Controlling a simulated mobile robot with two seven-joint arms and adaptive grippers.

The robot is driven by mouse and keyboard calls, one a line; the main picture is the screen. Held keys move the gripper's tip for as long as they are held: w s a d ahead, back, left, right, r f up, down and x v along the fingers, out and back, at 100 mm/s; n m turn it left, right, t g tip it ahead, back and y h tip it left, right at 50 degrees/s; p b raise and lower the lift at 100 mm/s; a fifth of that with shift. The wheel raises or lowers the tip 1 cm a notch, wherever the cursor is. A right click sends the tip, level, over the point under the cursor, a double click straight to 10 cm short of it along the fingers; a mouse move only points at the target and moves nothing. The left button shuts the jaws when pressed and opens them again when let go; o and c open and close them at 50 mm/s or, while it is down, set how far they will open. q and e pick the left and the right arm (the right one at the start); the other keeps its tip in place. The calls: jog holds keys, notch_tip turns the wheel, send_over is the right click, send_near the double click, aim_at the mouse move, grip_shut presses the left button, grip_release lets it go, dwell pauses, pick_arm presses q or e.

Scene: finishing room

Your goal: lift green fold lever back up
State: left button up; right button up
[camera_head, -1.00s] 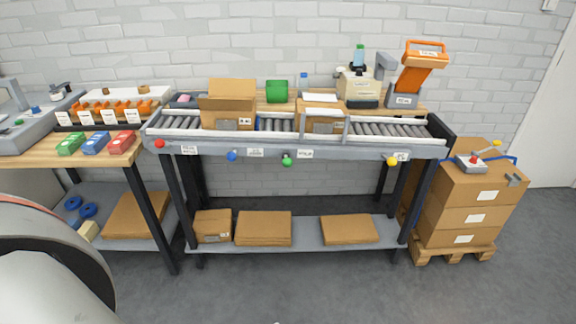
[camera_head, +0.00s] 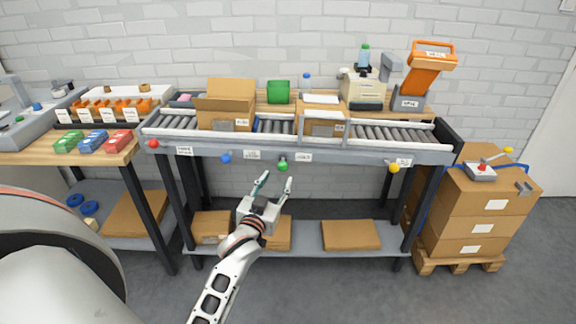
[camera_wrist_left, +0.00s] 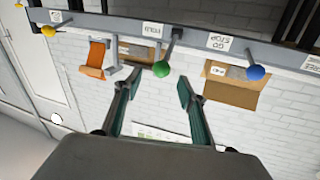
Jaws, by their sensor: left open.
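The green fold lever ends in a green ball (camera_head: 283,166) that hangs under the front rail of the roller conveyor (camera_head: 375,153). It also shows in the left wrist view as a green ball (camera_wrist_left: 161,69) on a grey rod. My left gripper (camera_head: 273,180) is open and empty, just below and slightly left of the green ball in the head view. In the left wrist view its fingertips (camera_wrist_left: 158,82) stand apart, with the ball beyond them, closer to the left finger. No contact with the ball can be made out. My right gripper is not in view.
Other ball levers hang along the rail: red (camera_head: 153,143), blue (camera_head: 226,158) and yellow (camera_head: 394,168). An open carton (camera_head: 225,105) and a smaller box (camera_head: 325,125) stand on the rollers. Flat cartons (camera_head: 351,235) lie on the lower shelf. Stacked boxes (camera_head: 470,215) stand at the right.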

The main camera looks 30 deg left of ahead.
aim_at(281, 169)
pick_arm(q)
jog(key=shift+w+a+r, duration=0.25)
jog(key=shift+w, duration=0.1)
jog(key=shift+b+x, duration=0.35)
jog(key=shift+x, duration=3.25)
jog(key=shift+f, duration=0.1)
grip_shut()
